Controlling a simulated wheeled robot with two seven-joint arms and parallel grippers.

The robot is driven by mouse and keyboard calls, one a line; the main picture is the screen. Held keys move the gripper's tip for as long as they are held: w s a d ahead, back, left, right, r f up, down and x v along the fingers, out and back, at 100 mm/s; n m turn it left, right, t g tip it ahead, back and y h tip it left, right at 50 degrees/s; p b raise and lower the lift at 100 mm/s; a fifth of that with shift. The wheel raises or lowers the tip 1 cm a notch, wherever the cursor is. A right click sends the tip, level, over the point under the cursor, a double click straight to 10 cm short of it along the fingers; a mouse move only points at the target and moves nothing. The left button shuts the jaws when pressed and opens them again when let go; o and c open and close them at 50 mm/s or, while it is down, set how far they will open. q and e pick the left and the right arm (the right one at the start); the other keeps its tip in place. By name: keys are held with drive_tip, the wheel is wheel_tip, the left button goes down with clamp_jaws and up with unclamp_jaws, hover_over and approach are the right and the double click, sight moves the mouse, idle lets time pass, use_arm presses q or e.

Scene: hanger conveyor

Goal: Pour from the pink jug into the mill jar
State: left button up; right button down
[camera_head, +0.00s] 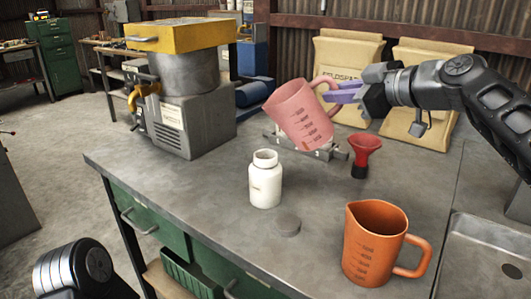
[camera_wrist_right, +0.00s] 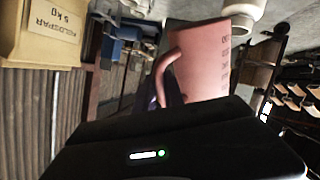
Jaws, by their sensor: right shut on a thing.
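The pink jug (camera_head: 298,115) is in the air over the bench, tilted with its top leaning left. My right gripper (camera_head: 338,91) is shut on its handle, on the jug's right side. In the right wrist view the pink jug (camera_wrist_right: 203,62) fills the middle, and its handle runs down to my fingers. The inside of the jug is hidden in both views. The white mill jar (camera_head: 265,182) stands upright and open on the bench, below and left of the jug, apart from it. My left gripper is out of view.
A grey round lid (camera_head: 287,225) lies in front of the jar. An orange jug (camera_head: 370,250) stands at the front right, beside a sink (camera_head: 490,250). A red funnel (camera_head: 364,152) stands behind it. A yellow-topped machine (camera_head: 182,100) stands at the back left. The bench left of the jar is clear.

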sight(332, 82)
drive_tip(key=shift+r+n+h+p, duration=0.3)
drive_tip(key=shift+r+p, duration=0.1)
drive_tip(key=shift+p, duration=0.1)
drive_tip(key=shift+a, duration=0.1)
idle(0.3)
drive_tip(key=shift+s+a+r+n+h+p, duration=0.15)
drive_tip(key=shift+r+n+h+p, duration=0.2)
drive_tip(key=shift+p, duration=0.45)
idle(0.3)
drive_tip(key=shift+a+r+h+p, duration=0.2)
drive_tip(key=shift+h+p, duration=0.05)
drive_tip(key=shift+p, duration=0.3)
drive_tip(key=shift+a+n, duration=0.1)
drive_tip(key=shift+n, duration=0.25)
drive_tip(key=shift+p, duration=0.35)
drive_tip(key=shift+a+r+n+h+p, duration=0.2)
drive_tip(key=shift+a+n+h+p, duration=0.15)
drive_tip(key=shift+p, duration=0.2)
drive_tip(key=shift+h, duration=0.25)
